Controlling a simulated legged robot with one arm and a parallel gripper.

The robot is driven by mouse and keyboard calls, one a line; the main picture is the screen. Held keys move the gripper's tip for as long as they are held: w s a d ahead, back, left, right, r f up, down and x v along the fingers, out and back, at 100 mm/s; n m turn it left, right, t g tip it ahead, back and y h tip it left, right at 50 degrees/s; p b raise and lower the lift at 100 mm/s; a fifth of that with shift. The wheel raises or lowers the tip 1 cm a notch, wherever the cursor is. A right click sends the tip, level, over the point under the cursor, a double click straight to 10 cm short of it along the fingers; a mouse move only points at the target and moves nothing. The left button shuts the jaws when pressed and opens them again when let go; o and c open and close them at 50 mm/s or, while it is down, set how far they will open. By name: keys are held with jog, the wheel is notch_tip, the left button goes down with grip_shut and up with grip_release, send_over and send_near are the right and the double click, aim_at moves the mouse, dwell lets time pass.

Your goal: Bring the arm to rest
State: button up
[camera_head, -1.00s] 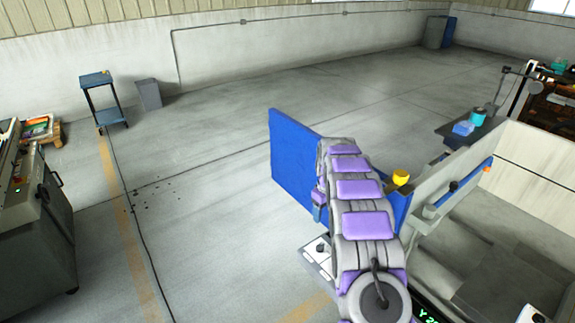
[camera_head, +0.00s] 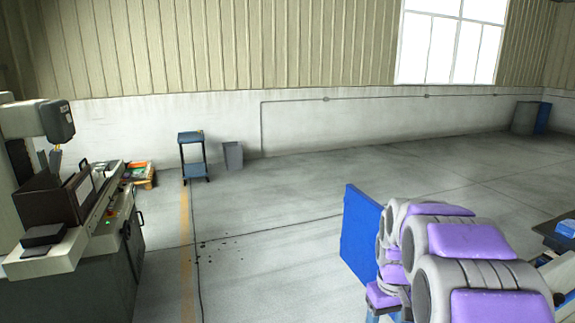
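My arm (camera_head: 455,260), grey with purple pads, shows at the lower right. Its segments look bunched together, large and close to the camera. A blue panel (camera_head: 360,235) stands just beyond its left side, partly covered by the arm. I cannot tell whether they touch. The far end of the arm is hidden or cut off by the lower edge of the picture, and I cannot make out my gripper or its fingers.
A machine (camera_head: 75,225) stands at the left. A blue cart (camera_head: 193,157) and grey bin (camera_head: 233,156) stand near the back wall.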

jog(key=s+a+m, duration=0.1)
jog(key=s+a, duration=0.3)
jog(key=s, duration=1.1)
jog(key=s+a+m+g+b, duration=0.1)
jog(key=s+a, duration=0.3)
jog(key=s, duration=1.2)
jog(key=shift+s, duration=0.25)
jog(key=shift+a, duration=0.1)
jog(key=shift+c, duration=0.2)
